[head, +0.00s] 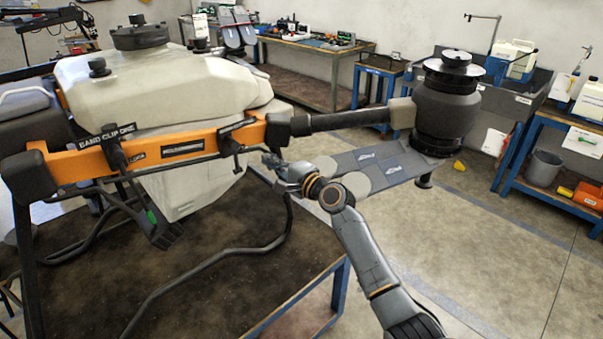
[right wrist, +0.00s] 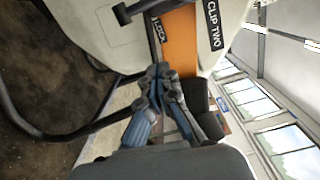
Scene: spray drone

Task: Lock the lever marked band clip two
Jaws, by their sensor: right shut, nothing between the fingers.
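The band clip two lever (head: 236,145) is a dark piece on the orange bar (head: 75,166) of the drone, hanging below the bar. In the right wrist view the black lever (right wrist: 132,10) crosses the top edge, beside a white-lettered CLIP TWO label (right wrist: 214,26) and a LOCK label (right wrist: 157,38). My right gripper (head: 270,163) is just below and right of the lever in the head view. In the right wrist view its fingertips (right wrist: 161,72) are together and empty, close to the orange bar and apart from the lever. My left gripper is not in view.
The BAND CLIP ONE lever (head: 135,185) hangs at the bar's left. The pale tank (head: 160,90) is behind the bar. A black rotor arm (head: 350,119) extends right to a motor (head: 447,105). Black landing legs (head: 215,262) stand on a dark table (head: 255,225).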

